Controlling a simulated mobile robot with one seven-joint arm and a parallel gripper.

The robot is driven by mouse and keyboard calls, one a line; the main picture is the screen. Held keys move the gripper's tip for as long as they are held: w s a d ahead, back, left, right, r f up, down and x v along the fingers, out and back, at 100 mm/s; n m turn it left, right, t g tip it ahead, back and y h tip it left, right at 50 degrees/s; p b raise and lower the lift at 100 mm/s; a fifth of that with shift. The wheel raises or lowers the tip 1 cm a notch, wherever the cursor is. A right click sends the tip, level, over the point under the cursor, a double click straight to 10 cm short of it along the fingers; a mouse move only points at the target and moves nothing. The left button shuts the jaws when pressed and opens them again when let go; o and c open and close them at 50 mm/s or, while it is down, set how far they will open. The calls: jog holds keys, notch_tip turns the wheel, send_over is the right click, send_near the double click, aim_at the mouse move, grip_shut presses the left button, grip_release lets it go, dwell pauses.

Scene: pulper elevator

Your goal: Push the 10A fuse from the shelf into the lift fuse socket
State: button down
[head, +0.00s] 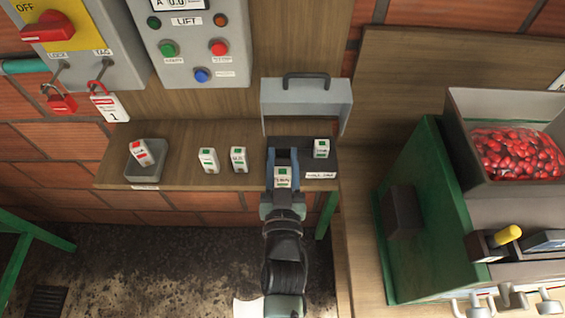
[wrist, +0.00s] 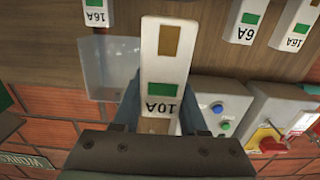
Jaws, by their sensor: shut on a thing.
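The white 10A fuse (wrist: 166,68), with a green square and a brown patch, is held between the fingers of my gripper (wrist: 158,105). In the head view the fuse (head: 282,180) shows between the blue fingers of my gripper (head: 283,165). They are over the left part of the dark fuse base (head: 308,143) at the shelf's right end. Its grey cover (head: 300,104) stands raised behind. A 16A fuse (wrist: 95,12) stands on the right of that base in the head view (head: 321,148). The socket opening is hidden, and I cannot tell whether the fuse touches it.
Two white fuses (head: 208,160) (head: 238,159) stand on the wooden shelf (head: 180,178). A grey tray (head: 146,171) with a red-marked fuse is further left. The lift panel (head: 190,40) is above. A green machine (head: 430,210) with red berries stands on the right.

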jog(key=b, duration=0.3)
send_over(283, 143)
jog(key=shift+f, duration=0.4)
jog(key=shift+w+f, duration=0.1)
jog(key=shift+f, duration=0.05)
dwell(1.1)
jog(key=shift+f+b, duration=2.15)
jog(key=shift+b, duration=0.05)
dwell(2.1)
jog(key=shift+c, duration=1.8)
grip_release()
